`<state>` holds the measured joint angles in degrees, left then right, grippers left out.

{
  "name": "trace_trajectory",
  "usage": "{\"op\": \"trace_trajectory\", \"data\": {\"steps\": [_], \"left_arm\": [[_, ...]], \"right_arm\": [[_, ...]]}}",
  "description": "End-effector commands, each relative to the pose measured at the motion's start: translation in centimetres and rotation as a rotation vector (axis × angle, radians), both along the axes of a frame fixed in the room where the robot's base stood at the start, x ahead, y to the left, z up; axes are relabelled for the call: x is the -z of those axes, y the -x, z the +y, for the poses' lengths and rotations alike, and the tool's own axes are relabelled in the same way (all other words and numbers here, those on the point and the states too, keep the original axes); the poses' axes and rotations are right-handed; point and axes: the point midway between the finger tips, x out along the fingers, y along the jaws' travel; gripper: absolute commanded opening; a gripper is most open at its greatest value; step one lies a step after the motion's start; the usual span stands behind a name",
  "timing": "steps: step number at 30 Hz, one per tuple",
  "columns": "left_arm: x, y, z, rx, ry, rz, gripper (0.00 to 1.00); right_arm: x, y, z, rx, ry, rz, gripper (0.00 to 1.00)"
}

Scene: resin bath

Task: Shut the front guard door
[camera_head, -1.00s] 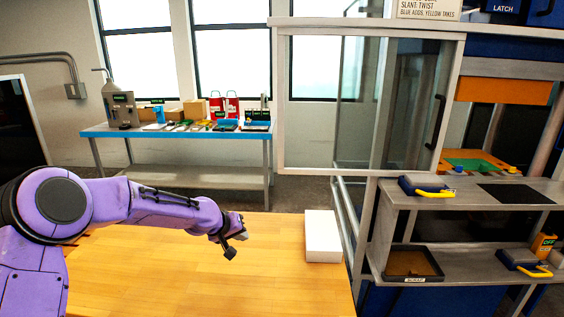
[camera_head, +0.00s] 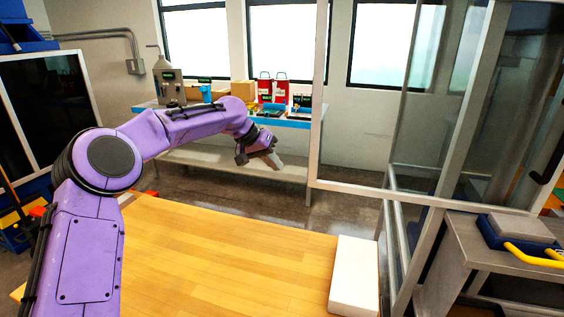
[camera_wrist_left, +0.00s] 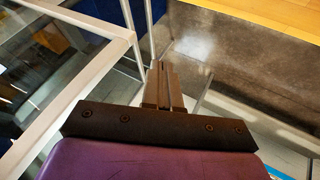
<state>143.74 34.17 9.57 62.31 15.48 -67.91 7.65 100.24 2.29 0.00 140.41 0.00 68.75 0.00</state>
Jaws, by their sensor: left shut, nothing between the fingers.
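The front guard door (camera_head: 319,110) is a clear panel in a pale metal frame, at the right of the head view. It stands out to the left of the machine's shelves, and a black handle (camera_head: 549,166) shows near the right edge. My left gripper (camera_head: 274,162) is shut and empty, raised beyond the wooden table and left of the door's left frame edge, apart from it in the picture. In the left wrist view the shut fingers (camera_wrist_left: 163,88) point away, with a pale framed glass panel (camera_wrist_left: 75,92) to their left. My right gripper is out of view.
The wooden table (camera_head: 220,250) fills the front, with a white block (camera_head: 354,275) at its right end. A blue-edged bench (camera_head: 200,160) with bags and bottles stands behind. At right, a grey shelf (camera_head: 480,245) holds a yellow-handled item (camera_head: 530,255).

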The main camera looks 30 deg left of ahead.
Motion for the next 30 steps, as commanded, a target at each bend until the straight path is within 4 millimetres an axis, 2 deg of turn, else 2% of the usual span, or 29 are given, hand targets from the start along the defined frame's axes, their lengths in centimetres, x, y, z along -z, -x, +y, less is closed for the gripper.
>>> {"op": "trace_trajectory", "data": {"steps": [9,13,18,30], "left_arm": [[5.5,-3.3,-2.4,-0.002,-0.002,0.003,0.0],[5.2,-3.8,-4.6,-0.001,-0.002,0.0,0.0],[5.4,-4.1,-6.0,-0.003,-0.001,-0.001,0.0],[5.4,-4.2,-6.2,-0.004,0.0,0.0,0.0]], "right_arm": [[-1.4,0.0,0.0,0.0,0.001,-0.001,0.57],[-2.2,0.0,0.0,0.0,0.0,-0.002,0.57],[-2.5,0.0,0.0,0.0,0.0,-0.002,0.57],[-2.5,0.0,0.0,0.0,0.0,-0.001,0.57]]}}
